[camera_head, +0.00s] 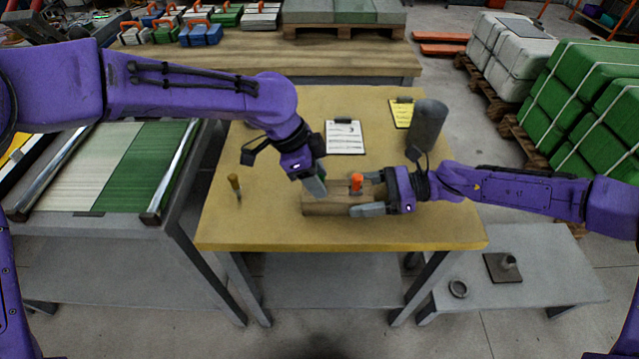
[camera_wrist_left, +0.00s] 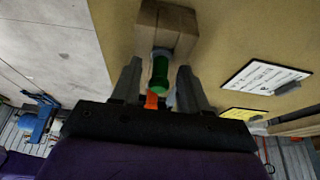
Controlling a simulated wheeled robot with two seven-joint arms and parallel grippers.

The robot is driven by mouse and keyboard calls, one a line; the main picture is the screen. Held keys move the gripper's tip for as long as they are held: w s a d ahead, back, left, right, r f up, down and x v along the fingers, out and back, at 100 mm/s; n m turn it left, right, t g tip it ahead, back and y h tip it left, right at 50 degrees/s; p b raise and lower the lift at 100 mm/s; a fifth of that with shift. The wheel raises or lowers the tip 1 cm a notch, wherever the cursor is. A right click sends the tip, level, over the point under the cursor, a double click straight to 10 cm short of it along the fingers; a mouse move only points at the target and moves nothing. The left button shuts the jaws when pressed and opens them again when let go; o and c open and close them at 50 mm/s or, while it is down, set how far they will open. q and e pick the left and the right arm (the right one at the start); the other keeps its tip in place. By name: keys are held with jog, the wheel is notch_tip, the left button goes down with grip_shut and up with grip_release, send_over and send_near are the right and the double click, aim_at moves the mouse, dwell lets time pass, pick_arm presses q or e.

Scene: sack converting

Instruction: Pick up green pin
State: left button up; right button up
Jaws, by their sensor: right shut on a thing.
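A wooden block (camera_head: 322,206) lies near the front middle of the yellow-topped table. The green pin (camera_head: 323,173) stands at the block, mostly hidden behind my left gripper (camera_head: 318,189). In the left wrist view the green pin (camera_wrist_left: 160,72) shows between the two fingers, with gaps on both sides; my left gripper is open around it. An orange pin (camera_head: 356,182) stands on the block to the right. My right gripper (camera_head: 372,194) is shut on the right end of the block, one finger along each long side.
A dark grey cylinder (camera_head: 428,122) and two clipboards (camera_head: 345,138) (camera_head: 404,112) are at the back of the table. A brown upright peg (camera_head: 235,187) stands at the left. The table's front strip is clear.

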pick_arm(q)
grip_shut()
jog(key=shift+r, duration=0.1)
notch_tip(320, 180, up, 10)
jog(key=shift+f, duration=0.1)
dwell(0.4)
pick_arm(e)
jog(key=o, duration=1)
